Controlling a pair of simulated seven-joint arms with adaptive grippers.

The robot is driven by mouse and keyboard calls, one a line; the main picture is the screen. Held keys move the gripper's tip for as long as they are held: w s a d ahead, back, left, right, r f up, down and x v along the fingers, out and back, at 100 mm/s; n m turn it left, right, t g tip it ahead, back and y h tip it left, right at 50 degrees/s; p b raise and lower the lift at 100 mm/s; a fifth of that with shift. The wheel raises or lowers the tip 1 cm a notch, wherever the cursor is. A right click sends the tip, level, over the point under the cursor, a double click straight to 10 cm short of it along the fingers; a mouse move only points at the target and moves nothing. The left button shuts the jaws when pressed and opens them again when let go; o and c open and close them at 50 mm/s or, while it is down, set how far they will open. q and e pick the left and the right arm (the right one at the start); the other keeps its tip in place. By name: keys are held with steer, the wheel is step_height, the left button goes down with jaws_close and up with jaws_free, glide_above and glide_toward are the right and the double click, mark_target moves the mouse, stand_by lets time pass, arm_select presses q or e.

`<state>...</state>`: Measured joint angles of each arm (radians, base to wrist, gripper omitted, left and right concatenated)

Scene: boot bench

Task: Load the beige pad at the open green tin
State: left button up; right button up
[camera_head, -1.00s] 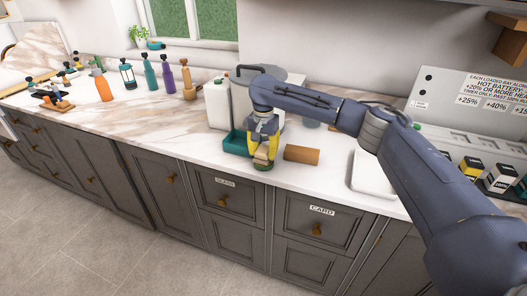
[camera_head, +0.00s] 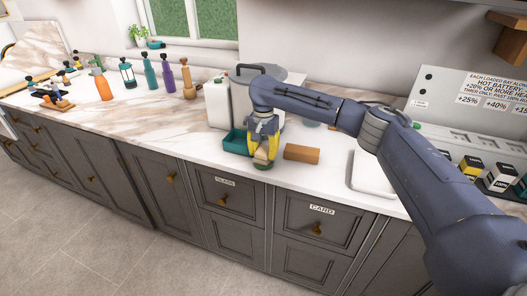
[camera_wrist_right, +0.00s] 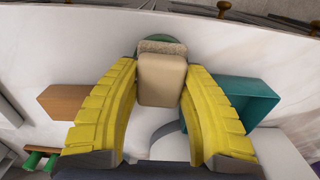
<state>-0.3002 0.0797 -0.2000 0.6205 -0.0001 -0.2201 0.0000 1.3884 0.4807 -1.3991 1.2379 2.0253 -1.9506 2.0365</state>
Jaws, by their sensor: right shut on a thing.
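My right gripper (camera_head: 264,146) has yellow fingers and points down near the counter's front edge. It is shut on the beige pad (camera_wrist_right: 162,78), which sits between its fingertips in the right wrist view. In the head view the green tin (camera_head: 263,166) shows just under the fingertips. I cannot tell whether the pad touches it. My left gripper is not in view.
A teal open box (camera_head: 237,142) stands just left of the gripper, and a brown block (camera_head: 301,153) lies to its right. A large grey pot and a white jug (camera_head: 217,104) stand behind. Several bottles stand farther left. The marble counter between is clear.

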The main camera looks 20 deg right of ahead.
mark_target(263, 149)
steer(key=shift+f, duration=0.35)
stand_by(0.7)
steer(key=shift+r, duration=0.1)
steer(key=shift+r, duration=3.4)
